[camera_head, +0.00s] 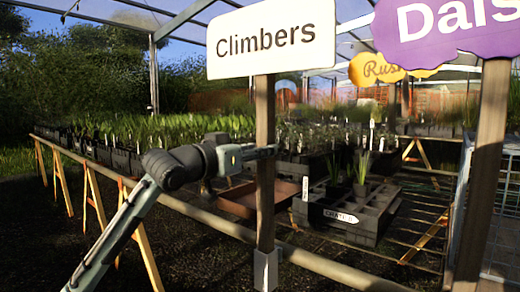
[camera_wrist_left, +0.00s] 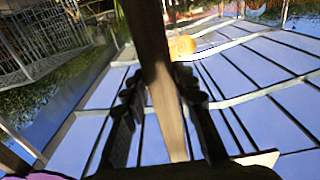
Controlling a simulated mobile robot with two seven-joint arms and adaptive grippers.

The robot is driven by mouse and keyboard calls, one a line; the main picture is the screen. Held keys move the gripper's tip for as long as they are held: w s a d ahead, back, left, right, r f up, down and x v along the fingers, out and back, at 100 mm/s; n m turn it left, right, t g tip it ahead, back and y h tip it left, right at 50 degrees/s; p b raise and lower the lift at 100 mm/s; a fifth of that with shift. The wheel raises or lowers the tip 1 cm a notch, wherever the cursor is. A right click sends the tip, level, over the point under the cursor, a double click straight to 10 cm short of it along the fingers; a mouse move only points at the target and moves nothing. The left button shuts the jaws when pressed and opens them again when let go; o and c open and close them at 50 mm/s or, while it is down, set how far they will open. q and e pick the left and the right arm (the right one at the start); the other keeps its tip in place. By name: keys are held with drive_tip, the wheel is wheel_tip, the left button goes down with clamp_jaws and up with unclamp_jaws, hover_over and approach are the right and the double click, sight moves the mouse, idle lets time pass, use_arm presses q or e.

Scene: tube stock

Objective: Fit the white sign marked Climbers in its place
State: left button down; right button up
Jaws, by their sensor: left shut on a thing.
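The white sign marked Climbers (camera_head: 270,40) stands upright on a brown wooden post (camera_head: 265,205). My left gripper (camera_head: 262,153) is shut on this post, below the board. In the left wrist view, the two dark fingers (camera_wrist_left: 163,95) lie on either side of the post (camera_wrist_left: 150,50), and the board's edge (camera_wrist_left: 262,158) shows at the bottom. A grey socket (camera_head: 265,270) is on the front rail, and the post's lower end meets it in the picture. I cannot tell how deep the post sits in it. My right gripper is out of view.
A purple sign (camera_head: 440,22) on a wooden post (camera_head: 480,180) stands close on the right, beside a wire cage (camera_head: 508,200). A yellow sign (camera_head: 385,69) hangs farther back. Behind the post are a brown tray (camera_head: 238,203) and a black crate (camera_head: 365,232) with plants.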

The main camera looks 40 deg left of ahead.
use_arm(q)
drive_tip(key=shift+r, duration=0.15)
drive_tip(key=c, duration=1.1)
unclamp_jaws()
drive_tip(key=shift+c, duration=0.2)
drive_tip(key=s, duration=1.2)
drive_tip(key=shift+a, duration=0.4)
